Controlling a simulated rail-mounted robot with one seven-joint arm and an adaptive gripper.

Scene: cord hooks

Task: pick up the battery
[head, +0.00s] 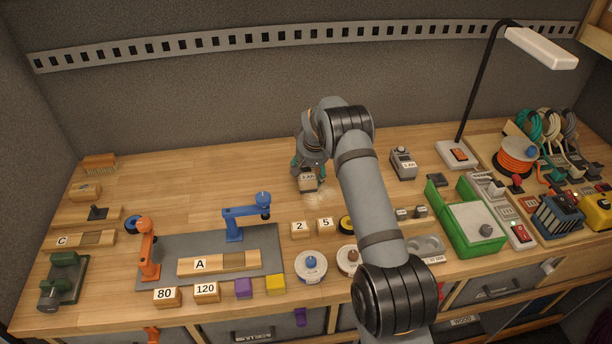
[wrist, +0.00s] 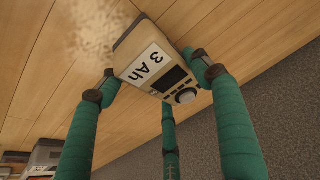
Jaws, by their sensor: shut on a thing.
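A beige battery (head: 308,183) labelled 3 Ah is in my gripper (head: 309,170), over the back middle of the bench. In the wrist view, the green fingers of my gripper (wrist: 160,84) close around the battery (wrist: 137,55) from several sides. Its label, dark panel and round knob face the camera. I cannot tell whether its underside touches the wood. A second, similar battery-like unit (head: 403,163) with a white label stands to the right, apart from my gripper.
A pale dusty patch (head: 318,198) lies on the wood beside the held battery. A lamp (head: 457,153), green tray (head: 468,222) and cords (head: 545,125) fill the right. Blue (head: 238,220) and orange (head: 149,250) clamps stand front left. The back left bench is mostly clear.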

